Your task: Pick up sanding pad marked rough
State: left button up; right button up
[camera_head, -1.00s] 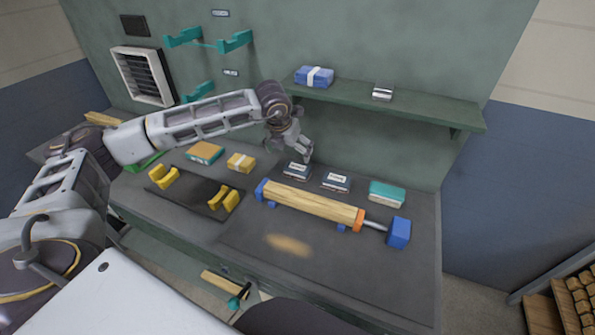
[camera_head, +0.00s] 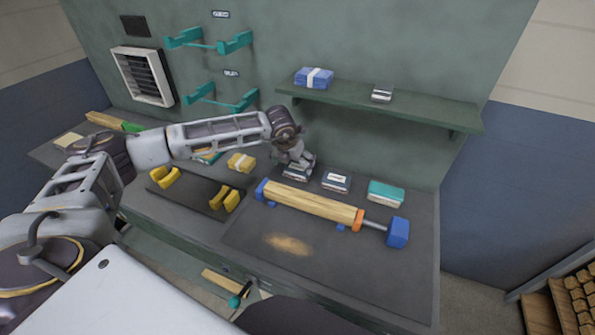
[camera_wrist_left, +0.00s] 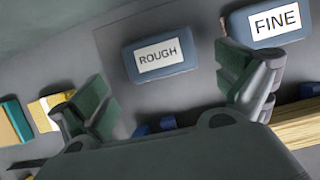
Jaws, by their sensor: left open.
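The sanding pad marked ROUGH (camera_wrist_left: 160,55) is a blue-grey block with a white label, lying on the bench. In the head view the rough pad (camera_head: 294,173) is partly hidden behind my left gripper (camera_head: 303,163). The left wrist view shows my left gripper (camera_wrist_left: 165,95) open, its green-padded fingers apart on either side of the near part of the rough pad, with nothing between them in hold. The similar pad marked FINE (camera_wrist_left: 275,22) lies just to the right; it also shows in the head view (camera_head: 337,182). My right gripper is not seen.
A wood blank in a blue clamp (camera_head: 310,203) lies in front of the pads. A teal-and-white block (camera_head: 386,193) is at right and a yellow block (camera_head: 241,162) at left. A green shelf (camera_head: 420,112) overhangs behind. Yellow rests stand on a dark mat (camera_head: 200,197).

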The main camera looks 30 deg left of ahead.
aim_at(296, 169)
pick_arm(q)
jog(key=shift+w+f+p, duration=0.25)
jog(key=shift+f+p, duration=0.05)
jog(key=shift+f, duration=0.25)
jog(key=x, duration=0.2)
jog(key=shift+w+f+p, duration=0.1)
jog(key=shift+f+p, duration=0.2)
jog(key=shift+p, duration=0.05)
jog(key=shift+w+f, duration=0.2)
jog(key=shift+f, duration=0.45)
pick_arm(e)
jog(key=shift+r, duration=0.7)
pick_arm(q)
jog(key=c, duration=0.9)
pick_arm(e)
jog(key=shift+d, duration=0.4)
pick_arm(q)
jog(key=shift+a, duration=0.1)
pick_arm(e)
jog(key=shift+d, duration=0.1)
